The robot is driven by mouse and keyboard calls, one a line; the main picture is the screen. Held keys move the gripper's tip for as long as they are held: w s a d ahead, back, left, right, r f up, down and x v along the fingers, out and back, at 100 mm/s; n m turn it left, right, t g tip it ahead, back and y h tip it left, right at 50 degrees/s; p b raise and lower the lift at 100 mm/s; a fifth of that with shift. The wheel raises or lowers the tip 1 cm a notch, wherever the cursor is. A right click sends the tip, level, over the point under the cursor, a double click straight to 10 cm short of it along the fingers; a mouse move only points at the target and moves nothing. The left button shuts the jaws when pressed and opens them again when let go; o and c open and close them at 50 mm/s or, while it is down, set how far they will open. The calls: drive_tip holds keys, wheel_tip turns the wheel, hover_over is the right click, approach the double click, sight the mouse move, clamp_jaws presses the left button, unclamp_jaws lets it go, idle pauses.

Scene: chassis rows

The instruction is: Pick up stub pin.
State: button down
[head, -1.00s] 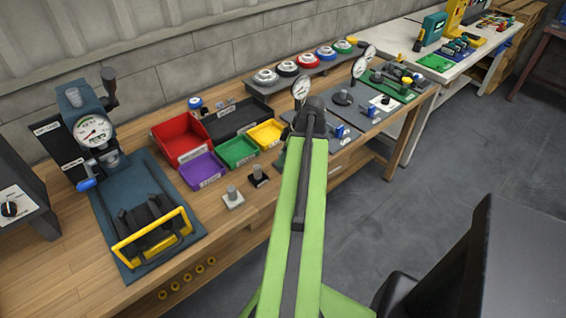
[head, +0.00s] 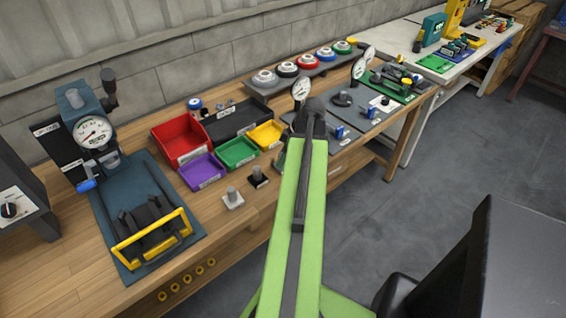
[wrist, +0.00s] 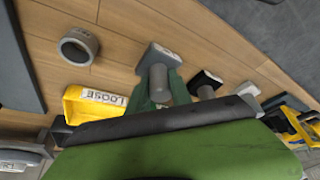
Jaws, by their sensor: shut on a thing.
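A grey pin with a square, labelled grey base (wrist: 160,58) shows in the wrist view; I take it to be the stub pin, though its label is too small to read. My gripper (wrist: 160,92) has green fingers on either side of the pin's shaft and is shut on it. I cannot tell whether the base is clear of the bench. In the head view my own arm hides the gripper and this pin. A black-based pin (head: 258,177) and a pale-based pin (head: 233,198) stand on the bench to the left of my arm.
A yellow bin (wrist: 88,104) marked LOOSE and a grey ring (wrist: 79,46) lie left of the pin in the wrist view. Red (head: 180,140), purple (head: 203,171) and green (head: 238,151) bins stand behind the pins. A blue press fixture (head: 140,215) is at left.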

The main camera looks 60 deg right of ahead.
drive_tip(key=shift+r+p, duration=0.5)
wheel_tip(320, 180, up, 3)
drive_tip(key=p, duration=0.3)
drive_tip(key=shift+r, duration=0.2)
drive_tip(key=s+d+r+p, duration=0.6)
drive_tip(key=s+p, duration=0.1)
drive_tip(key=s, duration=0.2)
drive_tip(key=shift+s+d+r, duration=0.2)
drive_tip(key=shift+s+r, duration=0.1)
drive_tip(key=shift+s, duration=0.1)
